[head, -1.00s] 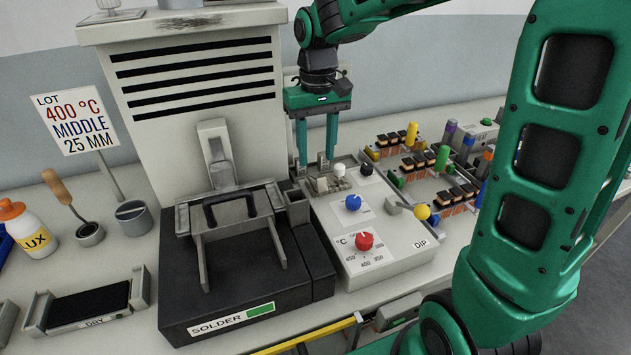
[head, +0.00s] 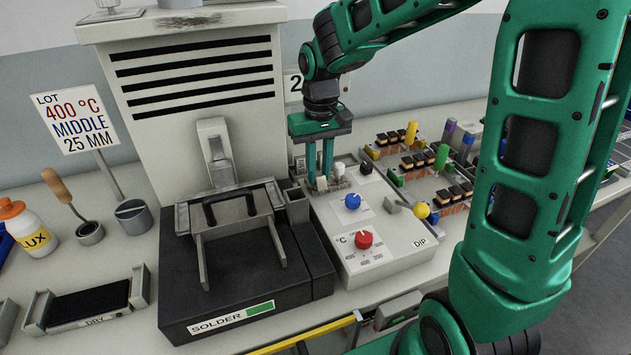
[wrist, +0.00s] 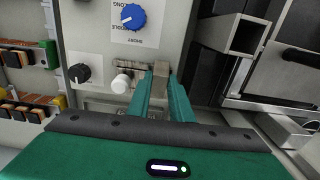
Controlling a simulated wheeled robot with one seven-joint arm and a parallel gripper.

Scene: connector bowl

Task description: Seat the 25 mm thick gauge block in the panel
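My gripper (head: 321,186) is low over the back left part of the control panel (head: 402,238). Its green fingers are close together on a small grey-beige gauge block (wrist: 160,70), which shows between the fingertips in the wrist view. Other metal blocks (wrist: 130,71) lie beside it in a row on the panel, left of the fingers in the wrist view. I cannot read any block's thickness, nor tell whether the held block is clear of the surface. A lot sign (head: 75,122) reads 400 °C, MIDDLE, 25 MM.
A white knob (wrist: 121,83) stands close to the fingers. The black solder unit (head: 245,285) is at left. Circuit boards (head: 425,165) stand at right.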

